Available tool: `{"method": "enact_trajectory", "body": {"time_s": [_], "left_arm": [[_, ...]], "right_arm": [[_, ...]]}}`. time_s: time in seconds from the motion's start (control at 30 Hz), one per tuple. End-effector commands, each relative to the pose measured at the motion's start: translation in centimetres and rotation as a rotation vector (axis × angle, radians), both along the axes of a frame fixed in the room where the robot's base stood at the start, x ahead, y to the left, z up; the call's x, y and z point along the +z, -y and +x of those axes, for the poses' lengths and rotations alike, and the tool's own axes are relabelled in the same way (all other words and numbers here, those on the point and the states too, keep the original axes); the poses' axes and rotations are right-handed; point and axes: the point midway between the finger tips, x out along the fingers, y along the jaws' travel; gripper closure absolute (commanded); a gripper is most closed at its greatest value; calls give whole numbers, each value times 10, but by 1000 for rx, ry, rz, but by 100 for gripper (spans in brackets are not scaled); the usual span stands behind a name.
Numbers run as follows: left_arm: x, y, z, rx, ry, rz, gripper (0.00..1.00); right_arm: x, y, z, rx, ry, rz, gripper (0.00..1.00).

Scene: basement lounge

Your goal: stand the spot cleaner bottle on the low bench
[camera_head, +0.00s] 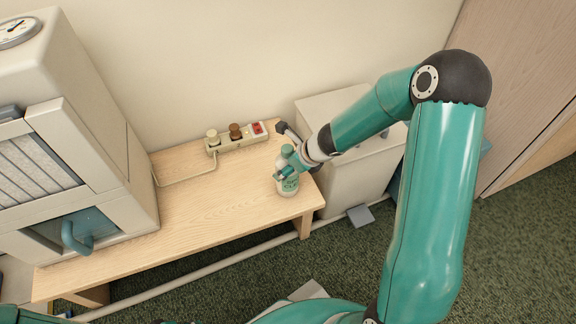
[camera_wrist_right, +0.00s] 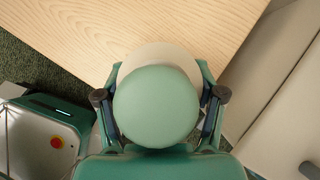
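The spot cleaner bottle (camera_head: 288,186), white with a green cap and a printed label, is upright at the right end of the low wooden bench (camera_head: 190,212). Its base appears to rest on the bench top. My right gripper (camera_head: 287,173) reaches in from the right and is shut around the bottle's body below the cap. In the right wrist view the round green cap (camera_wrist_right: 156,106) fills the middle, with the white shoulder (camera_wrist_right: 160,54) behind it and a finger against each side. The low bench (camera_wrist_right: 150,22) shows beyond. My left gripper is not in view.
A power strip (camera_head: 236,138) with plugs lies along the bench's back edge, its cable running left. A large beige machine (camera_head: 100,150) covers the left end. A pale cabinet (camera_head: 345,180) stands just right of the bench. The bench's middle is clear.

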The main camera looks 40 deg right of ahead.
Motion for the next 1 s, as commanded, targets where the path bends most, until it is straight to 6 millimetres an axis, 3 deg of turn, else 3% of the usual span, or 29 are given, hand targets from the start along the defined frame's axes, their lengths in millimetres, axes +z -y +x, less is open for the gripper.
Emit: {"method": "enact_trajectory", "body": {"time_s": [0.03,0.13,0.57,1.0], "left_arm": [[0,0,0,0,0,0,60],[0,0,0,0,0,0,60],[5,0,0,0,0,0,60],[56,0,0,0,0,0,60]], "right_arm": [[0,0,0,0,-1,0,23],[0,0,0,0,-1,0,7],[4,1,-1,-1,-1,-1,6],[74,16,-39,-3,-1,-1,6]]}}
